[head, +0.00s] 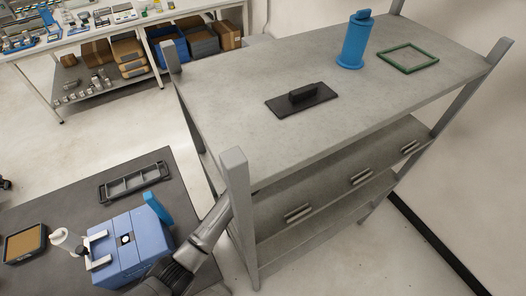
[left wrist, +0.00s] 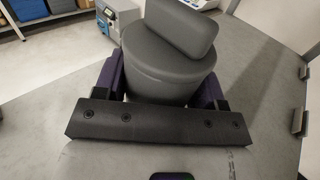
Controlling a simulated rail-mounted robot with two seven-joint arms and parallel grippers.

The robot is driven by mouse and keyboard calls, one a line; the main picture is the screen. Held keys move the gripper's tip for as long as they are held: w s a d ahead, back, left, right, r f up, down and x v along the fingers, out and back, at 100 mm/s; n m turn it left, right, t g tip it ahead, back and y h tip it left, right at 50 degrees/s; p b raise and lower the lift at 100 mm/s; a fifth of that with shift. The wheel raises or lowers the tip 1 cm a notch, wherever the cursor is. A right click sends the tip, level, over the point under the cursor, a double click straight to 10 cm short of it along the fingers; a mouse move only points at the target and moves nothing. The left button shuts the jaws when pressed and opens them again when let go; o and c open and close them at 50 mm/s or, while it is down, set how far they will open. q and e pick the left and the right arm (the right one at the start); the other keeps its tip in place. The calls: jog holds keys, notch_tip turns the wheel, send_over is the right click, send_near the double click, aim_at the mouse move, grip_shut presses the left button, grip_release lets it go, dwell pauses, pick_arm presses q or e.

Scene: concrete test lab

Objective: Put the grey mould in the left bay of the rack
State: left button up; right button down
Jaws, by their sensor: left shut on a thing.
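The grey mould (left wrist: 165,65) is a dark grey round body with a flat upright grip on top, seen in the left wrist view. My left gripper (left wrist: 160,84) is shut on it, one finger on each side. A grey shelf surface (left wrist: 255,100) lies below; I cannot tell whether the mould touches it. In the head view, my left arm reaches in behind the near post of the grey rack (head: 236,195). The rack's top board hides the hand and mould there. Three metal strips along the lower shelf edge include a left one (head: 298,213). My right gripper is not in view.
On the rack's top stand a blue cylinder (head: 354,42), a green frame (head: 408,58) and a black plate with a handle (head: 302,98). A dark table at lower left holds a blue machine (head: 125,262), a grey tray (head: 133,182) and a framed brown tray (head: 24,244).

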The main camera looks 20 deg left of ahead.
pick_arm(q)
notch_tip(320, 180, down, 3)
jog(key=shift+f+b, duration=0.15)
jog(key=shift+b, duration=0.75)
jog(key=shift+d+f, duration=0.1)
jog(key=shift+f, duration=0.1)
jog(key=shift+w, duration=0.1)
jog(key=shift+f, duration=0.1)
jog(key=shift+f, duration=0.15)
jog(key=o, duration=1.3)
